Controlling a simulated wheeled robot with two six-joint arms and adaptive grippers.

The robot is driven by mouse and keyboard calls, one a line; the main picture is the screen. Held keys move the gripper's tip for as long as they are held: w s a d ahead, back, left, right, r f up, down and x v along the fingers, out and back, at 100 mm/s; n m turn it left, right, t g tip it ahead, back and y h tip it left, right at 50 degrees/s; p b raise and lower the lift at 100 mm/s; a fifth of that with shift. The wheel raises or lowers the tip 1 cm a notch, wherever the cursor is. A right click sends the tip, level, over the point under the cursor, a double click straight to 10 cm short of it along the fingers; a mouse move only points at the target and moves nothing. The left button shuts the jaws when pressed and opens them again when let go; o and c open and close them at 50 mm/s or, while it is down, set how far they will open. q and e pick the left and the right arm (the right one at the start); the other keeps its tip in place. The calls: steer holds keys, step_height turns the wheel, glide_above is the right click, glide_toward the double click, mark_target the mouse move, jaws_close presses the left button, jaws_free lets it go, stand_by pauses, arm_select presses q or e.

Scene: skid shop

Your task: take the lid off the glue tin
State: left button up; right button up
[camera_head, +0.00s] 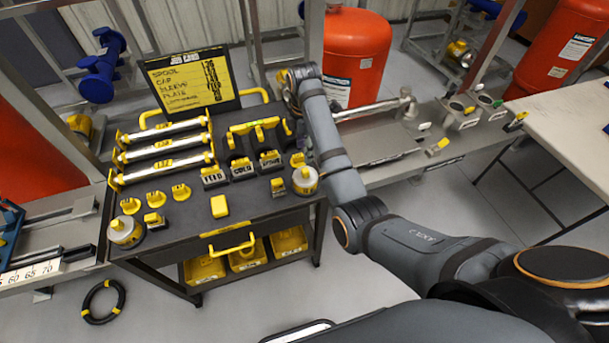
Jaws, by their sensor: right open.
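Two round white-and-yellow tins stand on the dark cart top. One tin (127,233) is at the front left corner and has a yellow knob on top. The other tin (305,182) is at the right edge, beside my right forearm. I cannot read a label that tells which is the glue tin. My right gripper (291,108) is open at the back right of the cart, behind the right tin and apart from both tins. My wrist partly hides it, and nothing shows between its fingers. My left gripper is out of view.
The cart (262,206) also holds a yellow block (219,206), several labelled blocks, small yellow caps and a rack of silver spools (165,150). A sign (188,82) stands at its back. A metal skid (380,150) with red tanks lies right of it.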

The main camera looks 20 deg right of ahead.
mark_target(305, 170)
step_height(305, 170, down, 4)
steer(key=shift+r+b, duration=0.15)
steer(key=shift+b, duration=0.75)
steer(key=shift+f, duration=0.65)
step_height(305, 170, down, 5)
steer(key=shift+w+d+r+p, duration=0.15)
steer(key=shift+r+p, duration=0.05)
steer(key=shift+p, duration=0.4)
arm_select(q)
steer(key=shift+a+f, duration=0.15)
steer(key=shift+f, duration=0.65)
arm_select(e)
jaws_close()
